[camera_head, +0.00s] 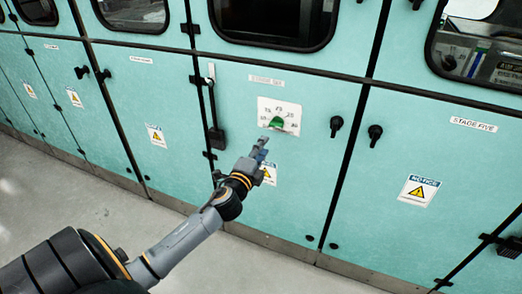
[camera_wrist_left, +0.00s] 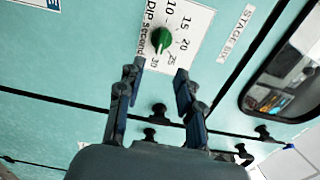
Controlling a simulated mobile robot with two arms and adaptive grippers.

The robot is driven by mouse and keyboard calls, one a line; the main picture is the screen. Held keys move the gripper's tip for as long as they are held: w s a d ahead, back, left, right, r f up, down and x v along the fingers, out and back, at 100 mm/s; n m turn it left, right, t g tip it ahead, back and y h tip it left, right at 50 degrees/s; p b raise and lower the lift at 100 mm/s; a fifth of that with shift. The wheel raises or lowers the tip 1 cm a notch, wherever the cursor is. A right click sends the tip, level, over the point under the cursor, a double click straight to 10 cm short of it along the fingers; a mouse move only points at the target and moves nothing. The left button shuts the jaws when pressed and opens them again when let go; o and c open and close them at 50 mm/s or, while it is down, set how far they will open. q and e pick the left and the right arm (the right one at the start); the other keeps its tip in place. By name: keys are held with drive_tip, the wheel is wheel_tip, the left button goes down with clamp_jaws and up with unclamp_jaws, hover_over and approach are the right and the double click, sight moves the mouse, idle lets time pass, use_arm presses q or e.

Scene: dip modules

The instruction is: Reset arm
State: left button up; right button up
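My left arm (camera_head: 185,240) reaches in from the lower left of the head view toward the teal cabinet front. My left gripper (camera_head: 262,142) is just below a green dial knob (camera_head: 277,122) on a white scale plate (camera_head: 291,109). In the left wrist view my left gripper (camera_wrist_left: 160,69) has its two fingers spread, with nothing between them. The green knob (camera_wrist_left: 161,40) shows beyond the fingertips, apart from them, on the white plate (camera_wrist_left: 190,22) marked in seconds. My right gripper is not in view.
Teal cabinet doors (camera_head: 340,90) with dark windows (camera_head: 270,18) line the wall. Black door knobs (camera_head: 336,125) stick out right of the dial, and a black handle (camera_head: 216,137) sits to its left. Grey floor (camera_head: 60,190) in front is clear.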

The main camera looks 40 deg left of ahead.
use_arm(q)
drive_tip(key=shift+s, duration=0.3)
drive_tip(key=shift+f, duration=0.1)
drive_tip(key=s+f+n+g+p, duration=0.1)
drive_tip(key=s+f+n+g, duration=0.15)
drive_tip(key=f, duration=0.85)
drive_tip(key=s+f+n+g, duration=0.1)
drive_tip(key=s+f+g, duration=0.2)
drive_tip(key=f, duration=0.8)
drive_tip(key=s+d+f+n+g+h+p, duration=0.1)
drive_tip(key=s+d+f+n+g, duration=0.1)
drive_tip(key=s+f, duration=0.5)
drive_tip(key=s+d+f+n+g+h, duration=0.15)
drive_tip(key=s+f, duration=0.25)
drive_tip(key=f, duration=0.5)
drive_tip(key=s+d+f+n+g, duration=0.2)
drive_tip(key=s+d+f, duration=0.2)
drive_tip(key=s, duration=0.7)
drive_tip(key=s+d+f+n+g+h+p, duration=0.1)
drive_tip(key=s+d+f+n+g, duration=0.1)
drive_tip(key=s+f, duration=0.4)
drive_tip(key=s+d+f+n+g, duration=0.2)
drive_tip(key=s+d+f, duration=0.3)
drive_tip(key=s, duration=1.1)
drive_tip(key=shift+d+f+g, duration=0.25)
drive_tip(key=shift+d+g, duration=0.55)
